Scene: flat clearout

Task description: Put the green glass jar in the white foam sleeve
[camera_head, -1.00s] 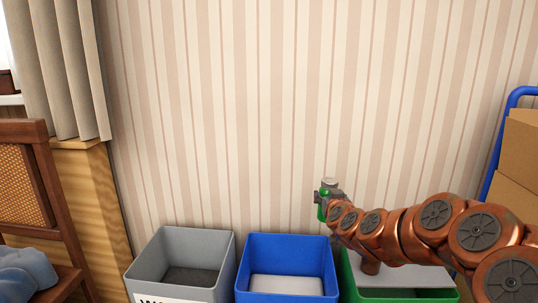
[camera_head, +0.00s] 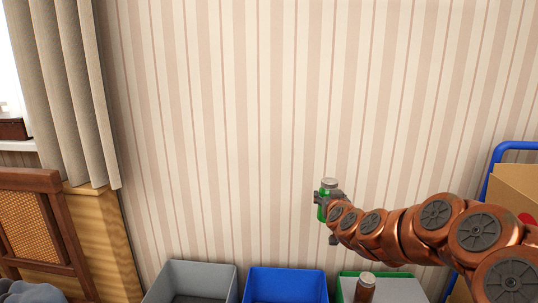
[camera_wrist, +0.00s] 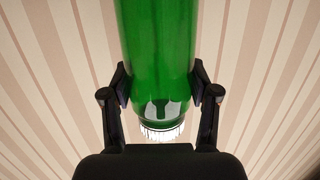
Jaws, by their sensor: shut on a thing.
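The green glass jar (camera_head: 322,211) is held upright by my gripper (camera_head: 322,199) in front of the striped wall, above the bins. Its pale lid (camera_head: 329,183) shows at the top in the head view. In the wrist view the jar (camera_wrist: 158,50) fills the middle, and both fingers of my gripper (camera_wrist: 162,90) press on its sides, near the white ribbed lid (camera_wrist: 162,134). I see no white foam sleeve in either view.
A grey bin (camera_head: 200,268), a blue bin (camera_head: 287,273) and a green bin (camera_head: 348,276) stand along the wall. A brown bottle (camera_head: 365,287) shows at the green bin. A blue-framed trolley (camera_head: 497,150) with a cardboard box (camera_head: 512,185) is at right, a chair (camera_head: 60,205) at left.

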